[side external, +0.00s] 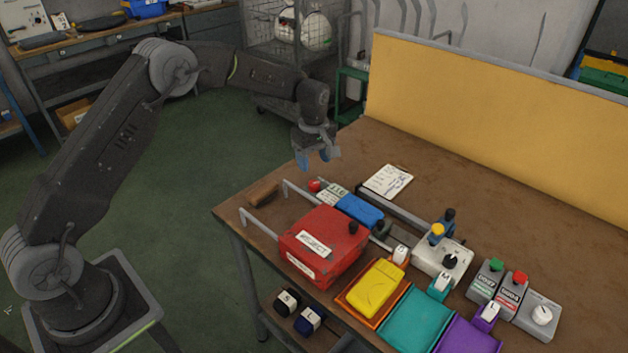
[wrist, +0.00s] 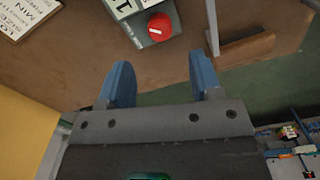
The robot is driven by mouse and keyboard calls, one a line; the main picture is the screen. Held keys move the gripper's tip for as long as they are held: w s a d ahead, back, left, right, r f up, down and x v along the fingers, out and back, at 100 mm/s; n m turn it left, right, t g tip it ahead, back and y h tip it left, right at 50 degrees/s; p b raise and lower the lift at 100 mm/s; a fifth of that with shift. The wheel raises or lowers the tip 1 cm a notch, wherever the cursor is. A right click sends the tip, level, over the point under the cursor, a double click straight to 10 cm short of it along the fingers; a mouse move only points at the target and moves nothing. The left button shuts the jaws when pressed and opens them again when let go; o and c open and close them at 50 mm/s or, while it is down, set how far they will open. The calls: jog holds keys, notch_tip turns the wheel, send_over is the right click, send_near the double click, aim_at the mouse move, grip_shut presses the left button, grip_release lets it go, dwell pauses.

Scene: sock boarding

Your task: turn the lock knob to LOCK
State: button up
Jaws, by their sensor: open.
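My gripper (side external: 316,158) hangs above the far left corner of the workbench, its two blue fingers pointing down. In the wrist view the fingers (wrist: 160,66) are spread apart with nothing between them. Several knobs are in view, and I cannot read which is the lock knob. A black knob (side external: 450,262) sits on a white box (side external: 428,260) that also carries a yellow-topped part. A white knob (side external: 542,315) sits on a grey box at the right. A red round knob (side external: 314,186) is on a small grey box near my gripper; it shows in the wrist view (wrist: 160,26).
A red lidded box (side external: 312,262) stands at the front with a rail beside it. Yellow (side external: 375,288), teal (side external: 416,318) and purple (side external: 468,338) pieces lie along the front. Green and red buttons (side external: 519,279) stand at the right. A yellow panel (side external: 500,100) bounds the back.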

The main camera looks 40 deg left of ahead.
aim_at(314, 183)
notch_tip(314, 183, down, 7)
jog(key=shift+f, duration=0.15)
jog(key=shift+c, duration=0.2)
jog(key=c, duration=0.9)
jog(key=shift+m, duration=0.7)
jog(key=o, duration=0.9)
jog(key=shift+o, duration=0.2)
